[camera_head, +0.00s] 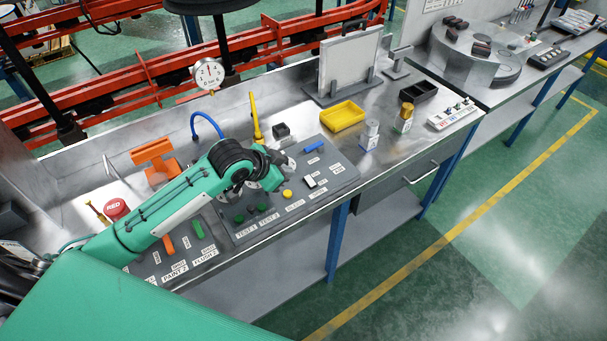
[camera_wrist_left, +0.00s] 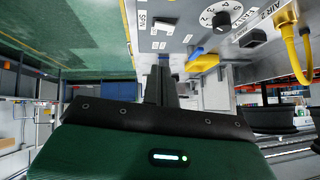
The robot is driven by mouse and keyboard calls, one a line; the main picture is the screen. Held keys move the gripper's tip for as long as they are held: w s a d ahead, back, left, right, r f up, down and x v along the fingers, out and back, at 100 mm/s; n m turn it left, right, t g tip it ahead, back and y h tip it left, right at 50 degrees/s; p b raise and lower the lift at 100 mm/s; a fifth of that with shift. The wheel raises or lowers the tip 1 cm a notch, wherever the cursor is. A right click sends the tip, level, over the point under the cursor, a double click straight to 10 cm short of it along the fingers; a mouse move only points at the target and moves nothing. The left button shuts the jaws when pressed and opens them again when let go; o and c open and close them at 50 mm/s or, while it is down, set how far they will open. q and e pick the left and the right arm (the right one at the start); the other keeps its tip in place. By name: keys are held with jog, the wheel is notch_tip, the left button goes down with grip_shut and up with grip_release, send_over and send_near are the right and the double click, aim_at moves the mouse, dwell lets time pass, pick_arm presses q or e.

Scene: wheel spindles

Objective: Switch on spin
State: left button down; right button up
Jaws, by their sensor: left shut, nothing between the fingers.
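A control panel (camera_head: 330,165) lies on the metal bench. On it is a small black-and-white switch (camera_head: 313,181), with small labels near it. In the left wrist view, a white switch (camera_wrist_left: 165,23) sits beside a label reading "SPIN". The head view is too small to read that label. My left gripper (camera_head: 284,163) hovers over the panel, left of the black-and-white switch and apart from it. In the left wrist view its fingers (camera_wrist_left: 160,68) are together with nothing between them, below the white switch in the picture. My right gripper is not in view.
A blue lever (camera_head: 314,147), a yellow button (camera_head: 287,194) and dark green buttons (camera_head: 251,208) share the panel. A yellow tray (camera_head: 343,116) stands behind it. A yellow hose (camera_head: 254,116) and blue hose (camera_head: 205,120) rise near my left arm.

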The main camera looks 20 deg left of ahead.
pick_arm(q)
jog(key=shift+w+a+r, duration=0.4)
jog(key=shift+w+r, duration=0.15)
jog(key=shift+w, duration=0.15)
jog(key=p, duration=0.3)
send_over(310, 181)
jog(key=s+a, duration=0.1)
notch_tip(310, 181, down, 7)
jog(key=shift+s+r, duration=0.1)
jog(key=shift+s, duration=0.05)
jog(key=f, duration=0.2)
jog(key=f+p, duration=0.1)
jog(key=shift+a+f, duration=0.15)
jog(key=shift+a, duration=0.15)
jog(key=shift+w+f, duration=0.2)
jog(key=shift+f, duration=0.25)
jog(key=shift+a, duration=0.1)
